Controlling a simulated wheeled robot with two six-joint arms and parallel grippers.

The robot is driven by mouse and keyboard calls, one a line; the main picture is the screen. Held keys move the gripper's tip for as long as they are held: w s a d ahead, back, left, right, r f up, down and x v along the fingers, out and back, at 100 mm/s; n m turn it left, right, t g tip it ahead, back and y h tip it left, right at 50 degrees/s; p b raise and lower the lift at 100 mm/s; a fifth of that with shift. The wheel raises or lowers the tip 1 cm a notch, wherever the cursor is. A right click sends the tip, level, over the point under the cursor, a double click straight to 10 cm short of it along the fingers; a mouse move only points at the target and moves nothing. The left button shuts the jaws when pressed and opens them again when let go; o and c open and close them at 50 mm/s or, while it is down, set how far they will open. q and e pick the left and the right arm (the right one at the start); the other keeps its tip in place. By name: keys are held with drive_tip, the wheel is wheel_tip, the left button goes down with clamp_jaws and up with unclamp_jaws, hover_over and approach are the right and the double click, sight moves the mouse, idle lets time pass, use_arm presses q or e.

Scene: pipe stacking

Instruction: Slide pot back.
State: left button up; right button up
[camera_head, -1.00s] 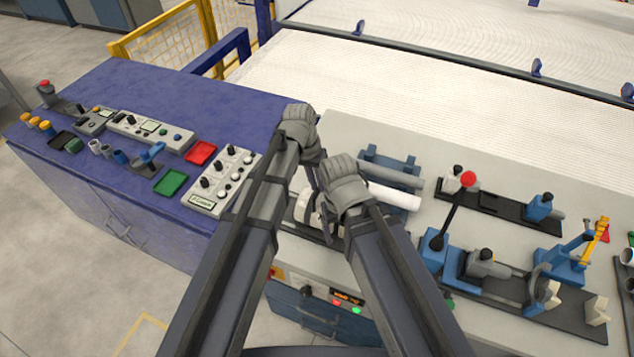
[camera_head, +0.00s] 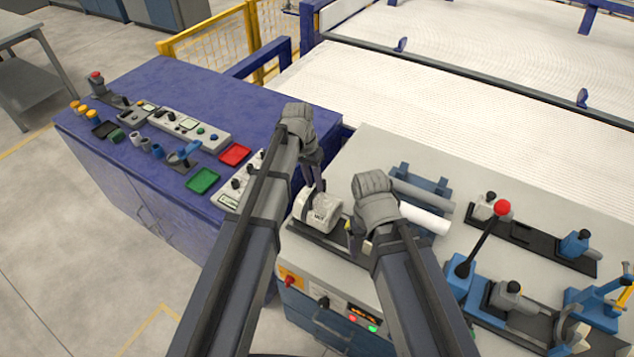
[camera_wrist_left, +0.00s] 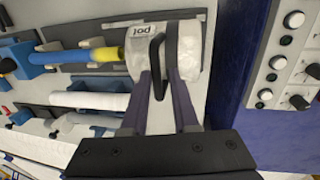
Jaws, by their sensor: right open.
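The pot (camera_head: 318,212) is a white cylinder lettered "pot", with a black band and a dark handle. It sits at the left end of a dark rail (camera_head: 342,246) on the grey bench. My left gripper (camera_head: 316,190) reaches down to it, its fingers at the handle, and appears shut on it. The pot also shows in the left wrist view (camera_wrist_left: 192,52), with the left fingers (camera_wrist_left: 163,82) over its handle. My right gripper (camera_head: 357,245) is open, just right of the pot; its fingertips are partly hidden.
A white pipe (camera_head: 424,218) lies on blue supports behind the right gripper. A red-knobbed lever (camera_head: 502,207) and blue clamps stand at right. At left, a blue cabinet (camera_head: 150,80) carries control boxes with red and green trays. Bench room between pot and back edge looks clear.

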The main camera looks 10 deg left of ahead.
use_arm(q)
drive_tip(key=o, duration=0.3)
drive_tip(key=shift+a, duration=0.1)
drive_tip(key=shift+o, duration=0.2)
drive_tip(key=shift+r+p, duration=0.5)
wheel_tip(320, 180, up, 7)
drive_tip(key=a+p, duration=0.1)
drive_tip(key=p, duration=0.5)
drive_tip(key=shift+w+a+f+p, duration=0.15)
drive_tip(key=shift+w+p, duration=0.15)
drive_tip(key=shift+p, duration=0.05)
